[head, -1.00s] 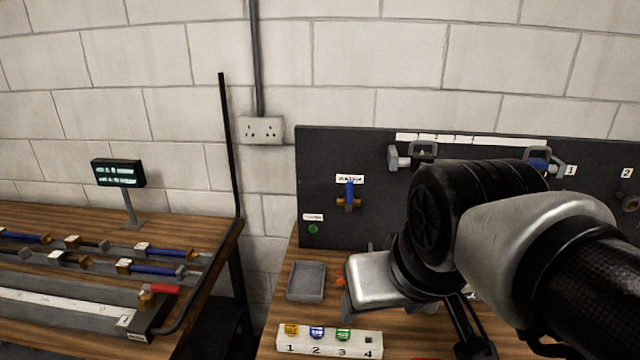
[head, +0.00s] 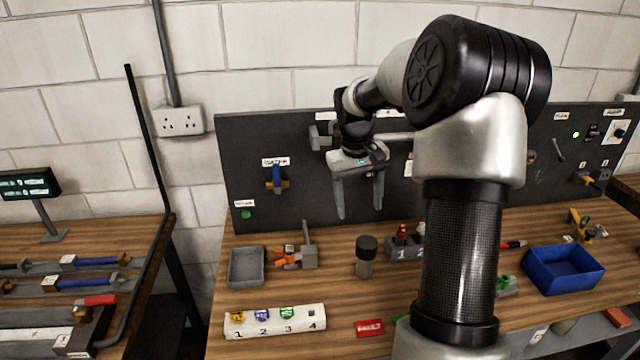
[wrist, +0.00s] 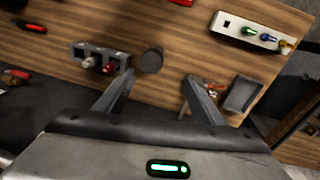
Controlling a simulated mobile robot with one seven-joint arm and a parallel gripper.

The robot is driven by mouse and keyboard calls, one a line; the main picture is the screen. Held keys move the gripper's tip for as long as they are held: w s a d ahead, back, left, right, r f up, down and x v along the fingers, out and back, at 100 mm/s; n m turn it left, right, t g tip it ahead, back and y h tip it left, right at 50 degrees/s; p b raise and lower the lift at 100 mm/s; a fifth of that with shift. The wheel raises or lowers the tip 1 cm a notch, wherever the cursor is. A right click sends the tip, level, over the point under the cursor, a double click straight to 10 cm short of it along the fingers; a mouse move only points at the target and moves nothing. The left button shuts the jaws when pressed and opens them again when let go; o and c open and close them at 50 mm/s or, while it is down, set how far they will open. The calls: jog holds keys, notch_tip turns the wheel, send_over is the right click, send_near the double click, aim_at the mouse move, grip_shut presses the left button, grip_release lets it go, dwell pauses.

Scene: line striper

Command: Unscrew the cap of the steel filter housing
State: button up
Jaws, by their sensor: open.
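The filter housing (head: 365,268) stands upright on the wooden bench in the head view, a short grey cylinder with its black cap (head: 367,246) on top. In the wrist view the dark round cap (wrist: 152,60) shows from above, beyond the left finger. My gripper (head: 360,214) is above the bench in front of the black panel, fingers pointing down, apart and empty. It is up and to the left of the cap in the head view, not touching it. The wrist view also shows my gripper (wrist: 158,80) with its fingers spread.
A grey tray (head: 232,268) and an orange-and-grey clamp-like item (head: 294,257) stand left of the housing. A numbered white block (head: 275,321) lies in front. A grey numbered holder (head: 399,255) with red-topped items is close right. A blue bin (head: 563,271) is farther right.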

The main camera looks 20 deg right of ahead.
jog(key=m+y, duration=0.1)
send_over(367, 242)
notch_tip(367, 242, down, 5)
jog(key=shift+f+b, duration=2.55)
jog(key=shift+f, duration=2.25)
